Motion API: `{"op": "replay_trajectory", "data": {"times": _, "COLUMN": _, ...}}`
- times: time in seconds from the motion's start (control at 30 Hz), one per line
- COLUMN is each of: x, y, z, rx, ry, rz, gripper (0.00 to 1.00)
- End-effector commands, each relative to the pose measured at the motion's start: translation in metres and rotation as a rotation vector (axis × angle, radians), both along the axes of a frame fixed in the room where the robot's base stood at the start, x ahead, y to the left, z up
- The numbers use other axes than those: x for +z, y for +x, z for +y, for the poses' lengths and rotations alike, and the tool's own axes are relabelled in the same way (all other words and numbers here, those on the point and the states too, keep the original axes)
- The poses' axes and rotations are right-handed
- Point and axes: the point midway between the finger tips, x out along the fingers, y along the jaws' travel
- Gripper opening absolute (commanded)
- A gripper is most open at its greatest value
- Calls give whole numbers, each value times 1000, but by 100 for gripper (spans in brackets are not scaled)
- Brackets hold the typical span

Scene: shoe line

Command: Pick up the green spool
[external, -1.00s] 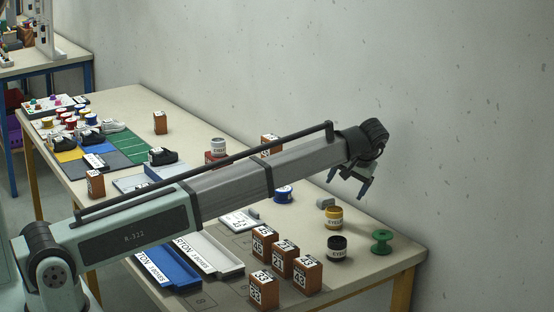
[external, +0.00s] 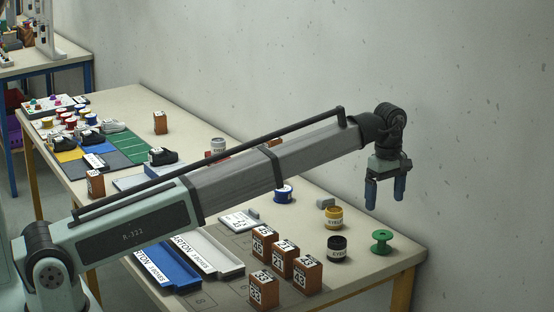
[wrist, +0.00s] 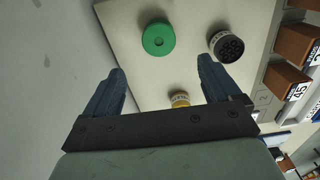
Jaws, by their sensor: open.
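The green spool (external: 381,242) stands upright near the far right corner of the table. In the wrist view the green spool (wrist: 158,38) shows from above, ahead of my fingertips and a little left of the middle between them. My gripper (external: 385,192) is open and empty, pointing down, well above the table and above the spool in the external view. In the wrist view the two blue fingers of my gripper (wrist: 162,82) are wide apart with nothing between them touching either one.
A black-topped jar (external: 337,249) stands left of the spool; it also shows in the wrist view (wrist: 227,45). A yellow jar (external: 333,217) stands behind it. Several orange-brown numbered boxes (external: 282,262) are further left. The wall is close behind the table.

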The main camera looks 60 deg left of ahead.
Motion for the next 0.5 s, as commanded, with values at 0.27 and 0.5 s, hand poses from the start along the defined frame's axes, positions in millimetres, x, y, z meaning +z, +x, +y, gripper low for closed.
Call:
{"op": "replay_trajectory", "data": {"times": 0.27, "x": -46, "y": -1, "z": 0, "rx": -1, "ry": 2, "rz": 3, "gripper": 90}}
{"op": "replay_trajectory", "data": {"times": 0.5, "x": -72, "y": 0, "z": 0, "rx": -2, "ry": 2, "rz": 1, "gripper": 90}}
